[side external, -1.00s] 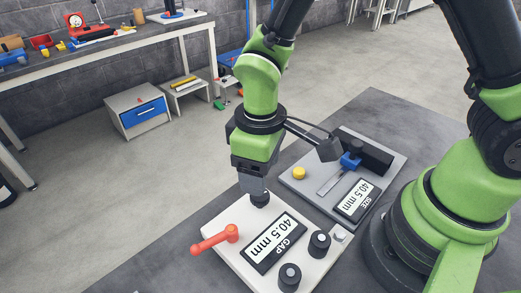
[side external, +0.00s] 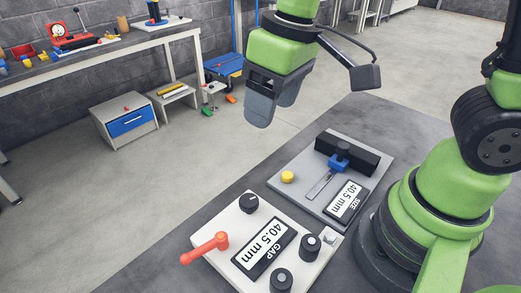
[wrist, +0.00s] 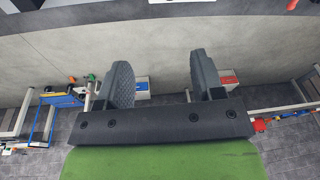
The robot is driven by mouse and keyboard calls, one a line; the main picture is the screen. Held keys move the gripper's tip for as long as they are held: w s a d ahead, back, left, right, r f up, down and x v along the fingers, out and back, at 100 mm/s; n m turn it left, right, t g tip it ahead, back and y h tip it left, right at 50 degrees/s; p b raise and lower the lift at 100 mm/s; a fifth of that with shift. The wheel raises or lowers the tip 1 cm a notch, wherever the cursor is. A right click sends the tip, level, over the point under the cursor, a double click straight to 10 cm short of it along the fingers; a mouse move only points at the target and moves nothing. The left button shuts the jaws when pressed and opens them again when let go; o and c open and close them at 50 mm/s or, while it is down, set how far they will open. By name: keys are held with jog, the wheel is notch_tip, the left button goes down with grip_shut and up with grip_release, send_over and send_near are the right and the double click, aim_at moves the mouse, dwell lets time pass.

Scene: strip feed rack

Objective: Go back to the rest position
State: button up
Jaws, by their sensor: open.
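My gripper (side external: 275,105) is raised in the air above and behind the white panel, open and empty. Its two fingers also show apart in the wrist view (wrist: 160,75), with nothing between them. The white panel (side external: 228,232) lies on the dark table and carries a display (side external: 264,248) reading "GAP 40.5 mm", a red lever (side external: 205,248) and several black knobs, one of them at the back left (side external: 249,203). The grey panel (side external: 300,193) behind it carries a display (side external: 346,202) reading "SIZE 40.5 mm", a yellow button (side external: 287,177) and a blue slider (side external: 339,162) against a black block (side external: 347,154).
The dark table top (side external: 420,130) is bare behind the grey panel. A workbench (side external: 100,45) with tools stands along the wall. A drawer cabinet (side external: 125,121) and a blue cart (side external: 224,65) stand on the floor, well apart from my gripper.

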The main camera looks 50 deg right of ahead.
jog(key=s+d+r+m+t, duration=0.5)
jog(key=s+d+r+m, duration=0.1)
jog(key=s+r, duration=0.2)
jog(key=shift+s+r+y, duration=0.25)
jog(key=shift+s+y, duration=0.15)
jog(key=shift+s, duration=0.45)
dwell(2.1)
